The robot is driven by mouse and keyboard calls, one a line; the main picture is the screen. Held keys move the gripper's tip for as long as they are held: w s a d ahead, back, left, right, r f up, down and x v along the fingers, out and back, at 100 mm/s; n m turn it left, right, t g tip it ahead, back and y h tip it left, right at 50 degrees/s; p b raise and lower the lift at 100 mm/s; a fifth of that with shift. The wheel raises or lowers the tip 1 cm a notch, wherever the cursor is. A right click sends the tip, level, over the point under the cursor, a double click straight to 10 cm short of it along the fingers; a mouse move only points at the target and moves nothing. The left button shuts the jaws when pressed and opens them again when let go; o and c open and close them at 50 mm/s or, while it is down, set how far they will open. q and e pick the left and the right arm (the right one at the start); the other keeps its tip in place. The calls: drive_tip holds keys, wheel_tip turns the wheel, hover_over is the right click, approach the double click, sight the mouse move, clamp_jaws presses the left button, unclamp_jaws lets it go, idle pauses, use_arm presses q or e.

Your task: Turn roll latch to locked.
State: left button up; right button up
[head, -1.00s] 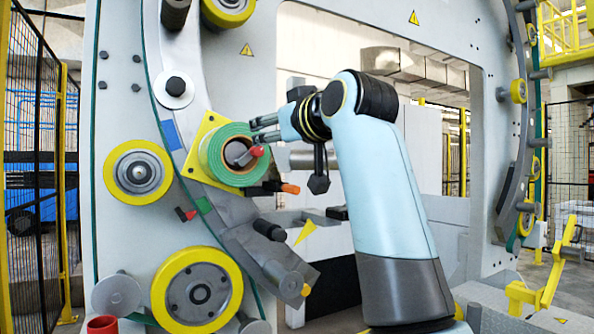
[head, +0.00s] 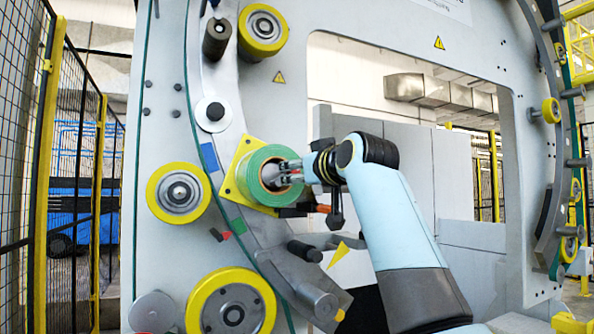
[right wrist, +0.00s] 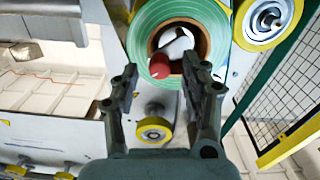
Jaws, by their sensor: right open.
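The green roll (head: 262,170) sits on a yellow square plate (head: 232,180) on the ring of the machine; it also shows in the right wrist view (right wrist: 137,42). Inside its brown core, the roll latch shows a red knob (right wrist: 160,66) at the lower left of a pale spindle end in the right wrist view. My right gripper (head: 286,172) is open at the mouth of the core, its fingers on either side of the knob in the wrist view. I cannot tell whether they touch it. In the head view the gripper mostly hides the latch. My left gripper is not in view.
An orange-tipped lever (head: 323,208) sticks out just below my right wrist. Yellow-rimmed rollers (head: 179,193) and dark pegs (head: 304,250) stand out from the machine around the roll. The frame's large opening lies to the right.

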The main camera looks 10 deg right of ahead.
drive_tip(key=shift+w+a, duration=0.2)
drive_tip(key=shift+w, duration=0.7)
clamp_jaws()
drive_tip(key=f+m+p, duration=0.1)
drive_tip(key=m+p, duration=0.2)
drive_tip(key=f+m+p, duration=0.1)
drive_tip(key=m+p, duration=0.3)
drive_tip(key=f+m+p, duration=0.1)
drive_tip(key=m+p, duration=0.2)
drive_tip(key=p, duration=0.1)
drive_tip(key=shift+d+m, duration=0.4)
drive_tip(key=shift+a+f+m+p, duration=0.15)
drive_tip(key=shift+f+m+p, duration=0.2)
drive_tip(key=shift+m+p, duration=0.6)
drive_tip(key=shift+a+f+m+p, duration=0.1)
drive_tip(key=shift+f+m+p, duration=0.2)
drive_tip(key=shift+m+p, duration=0.6)
